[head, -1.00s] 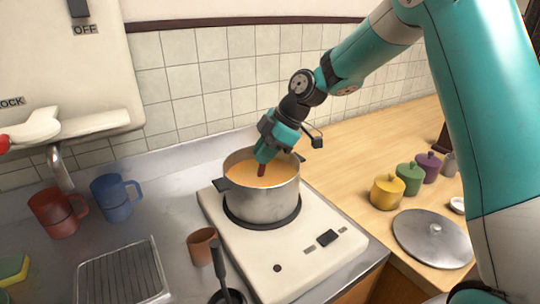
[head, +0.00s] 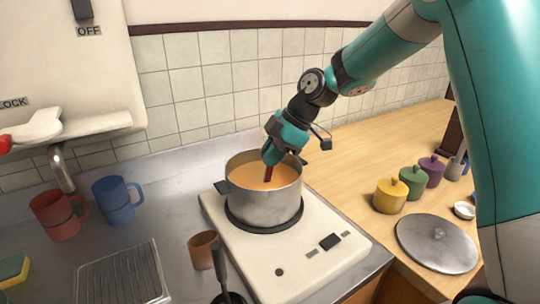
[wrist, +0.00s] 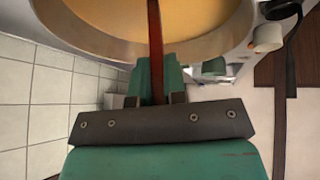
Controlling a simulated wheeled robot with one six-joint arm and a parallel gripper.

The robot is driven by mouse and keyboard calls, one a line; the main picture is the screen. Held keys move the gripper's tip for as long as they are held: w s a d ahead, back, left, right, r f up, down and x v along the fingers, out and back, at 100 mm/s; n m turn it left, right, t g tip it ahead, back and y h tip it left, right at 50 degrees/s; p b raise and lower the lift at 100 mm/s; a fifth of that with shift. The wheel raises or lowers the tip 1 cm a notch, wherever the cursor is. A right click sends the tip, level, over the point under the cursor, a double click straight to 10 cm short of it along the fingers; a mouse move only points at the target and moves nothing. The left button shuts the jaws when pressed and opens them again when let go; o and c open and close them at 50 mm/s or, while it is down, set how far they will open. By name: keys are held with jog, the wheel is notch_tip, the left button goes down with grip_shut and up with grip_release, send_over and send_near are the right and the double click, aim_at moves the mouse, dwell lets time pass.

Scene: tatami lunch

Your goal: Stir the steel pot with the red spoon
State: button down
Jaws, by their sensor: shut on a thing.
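The steel pot (head: 264,205) stands on the burner of the white stove and holds orange soup (head: 250,172). My gripper (head: 272,156) is over the pot's opening, shut on the red spoon (head: 268,173). The spoon points down into the soup, and its lower end is hidden there. In the wrist view the red spoon (wrist: 155,45) runs from between the fingers of my gripper (wrist: 158,75) across the soup. The pot's rim (wrist: 90,40) curves across the top of that view.
The white stove (head: 293,268) carries the pot. A brown cup (head: 201,250) and a dark-handled utensil stand at its left front. A red mug (head: 57,215) and a blue mug (head: 115,200) stand left. Lidded jars (head: 390,195) and a steel lid (head: 437,243) lie right.

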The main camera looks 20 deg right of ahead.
notch_tip(320, 180, up, 10)
jog(key=s+d+p, duration=0.1)
jog(key=p, duration=0.5)
jog(key=shift+s+d+r, duration=0.2)
jog(key=shift+s+r, duration=0.05)
jog(key=shift+s, duration=0.05)
jog(key=shift+p, duration=0.3)
dwell(0.5)
